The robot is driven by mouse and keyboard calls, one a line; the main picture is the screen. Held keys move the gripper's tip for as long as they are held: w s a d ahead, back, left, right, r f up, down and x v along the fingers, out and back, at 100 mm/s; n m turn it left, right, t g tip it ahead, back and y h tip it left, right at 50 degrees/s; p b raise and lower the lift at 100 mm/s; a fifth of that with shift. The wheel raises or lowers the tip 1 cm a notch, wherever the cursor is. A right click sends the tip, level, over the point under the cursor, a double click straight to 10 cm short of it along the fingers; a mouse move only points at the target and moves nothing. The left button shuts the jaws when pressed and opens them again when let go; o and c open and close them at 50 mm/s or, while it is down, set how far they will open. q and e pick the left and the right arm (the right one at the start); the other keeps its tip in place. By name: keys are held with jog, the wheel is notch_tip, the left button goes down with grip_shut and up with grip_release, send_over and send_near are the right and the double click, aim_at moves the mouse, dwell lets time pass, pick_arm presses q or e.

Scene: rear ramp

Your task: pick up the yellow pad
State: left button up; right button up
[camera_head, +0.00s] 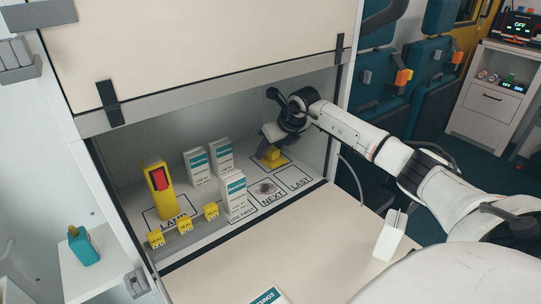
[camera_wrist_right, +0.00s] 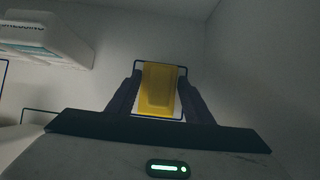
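The yellow pad (camera_head: 273,155) is at the back right of the lit compartment, over an outlined spot on its floor. My right gripper (camera_head: 267,145) reaches down to it from above. In the right wrist view the yellow pad (camera_wrist_right: 159,90) lies between the two dark fingers of my right gripper (camera_wrist_right: 160,92). Pale strips show between the pad's lower sides and the fingers, so the gripper looks open around it. Whether a fingertip touches it is unclear. My left gripper is out of view.
Several white boxes stand left of the pad, one at the front (camera_head: 233,194). A yellow device with a red front (camera_head: 159,190) and small yellow tags (camera_head: 185,225) are further left. The compartment's side wall (camera_head: 320,140) is close on the right. The pale counter (camera_head: 270,250) is mostly clear.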

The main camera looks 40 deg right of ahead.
jog(key=c, duration=0.5)
jog(key=shift+r, duration=0.15)
jog(key=shift+r, duration=0.6)
notch_tip(320, 180, up, 2)
jog(key=shift+r, duration=0.25)
jog(key=s, duration=0.3)
jog(key=s+b, duration=0.1)
jog(key=s, duration=0.3)
jog(key=s+a+b, duration=0.1)
jog(key=s, duration=0.3)
jog(key=shift+s+f, duration=0.1)
jog(key=shift+f, duration=0.2)
jog(key=shift+s+a+b, duration=0.25)
jog(key=shift+s+b, duration=0.05)
jog(key=shift+s, duration=0.95)
jog(key=shift+s+a+r, duration=0.1)
jog(key=shift+s+a, duration=0.05)
jog(key=shift+s, duration=0.9)
jog(key=shift+s+a, duration=0.15)
jog(key=shift+s, duration=0.9)
